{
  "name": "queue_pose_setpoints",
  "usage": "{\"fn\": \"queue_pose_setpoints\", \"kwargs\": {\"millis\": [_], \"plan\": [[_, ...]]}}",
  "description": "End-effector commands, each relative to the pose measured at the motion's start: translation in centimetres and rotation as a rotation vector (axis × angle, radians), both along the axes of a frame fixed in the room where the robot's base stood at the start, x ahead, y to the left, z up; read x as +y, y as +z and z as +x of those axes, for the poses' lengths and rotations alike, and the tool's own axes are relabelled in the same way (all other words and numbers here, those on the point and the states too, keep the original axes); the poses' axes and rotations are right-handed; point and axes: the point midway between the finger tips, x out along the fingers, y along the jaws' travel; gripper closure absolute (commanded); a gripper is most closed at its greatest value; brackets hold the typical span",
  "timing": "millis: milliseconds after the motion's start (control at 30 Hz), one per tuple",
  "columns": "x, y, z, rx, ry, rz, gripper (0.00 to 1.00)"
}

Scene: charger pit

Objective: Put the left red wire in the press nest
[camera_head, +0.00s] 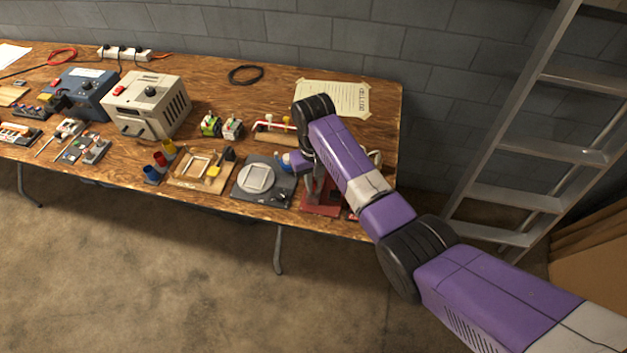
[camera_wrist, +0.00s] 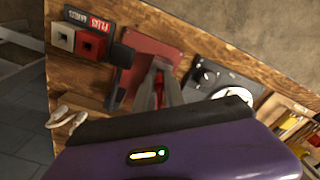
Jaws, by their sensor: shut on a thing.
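My gripper (camera_head: 317,188) points down over a dark red base plate (camera_head: 322,209) at the right front of the bench, partly hidden by my arm. In the wrist view its grey fingers (camera_wrist: 162,75) come together above the same red plate (camera_wrist: 150,48). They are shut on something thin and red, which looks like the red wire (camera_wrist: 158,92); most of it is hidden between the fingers. The red plate looks like the press base, with a dark lever-like part beside it in the wrist view. I cannot make out the nest, nor whether the wire touches it.
A red box (camera_wrist: 92,44) and a white box (camera_wrist: 62,36) stand beside the plate. A dark plate with a round pale disc (camera_head: 257,178) lies left of my gripper. A rack with red and white parts (camera_head: 274,127) is behind. A ladder (camera_head: 500,190) stands right of the bench.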

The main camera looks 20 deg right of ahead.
Motion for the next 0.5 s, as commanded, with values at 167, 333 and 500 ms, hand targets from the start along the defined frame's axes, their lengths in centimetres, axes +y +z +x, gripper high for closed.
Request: {"fn": "queue_pose_setpoints", "kwargs": {"millis": [167,333,500], "plan": [[0.0,-0.5,0.0,0.001,0.000,0.000,1.00],[0.0,-0.9,0.0,0.000,0.000,0.000,1.00],[0.0,-1.3,0.0,0.000,0.000,0.000,1.00]]}}
